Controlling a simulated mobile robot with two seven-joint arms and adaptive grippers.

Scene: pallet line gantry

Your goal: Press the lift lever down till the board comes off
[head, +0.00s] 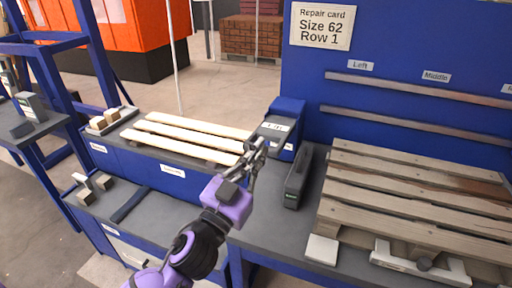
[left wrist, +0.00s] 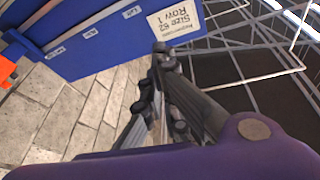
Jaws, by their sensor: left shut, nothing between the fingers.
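The wooden pallet (head: 420,196), with several grey-brown boards, lies on the right of the workbench. One board has a reddish-brown patch at its right end. A blue housing with a small white label (head: 275,127) stands at the back of the bench, left of the pallet. I cannot make out the lift lever for certain. My left gripper (head: 258,150) is shut and empty, just in front of the blue housing; I cannot tell whether it touches it. In the left wrist view its fingers (left wrist: 163,62) point toward the blue panel. My right gripper is not in view.
A long dark grey case (head: 298,178) stands between the blue housing and the pallet. Pale new boards (head: 190,138) lie on the left bench. A repair card (head: 321,26) reads Size 62, Row 1. A white block (head: 322,249) and a white bracket (head: 395,256) sit near the front edge.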

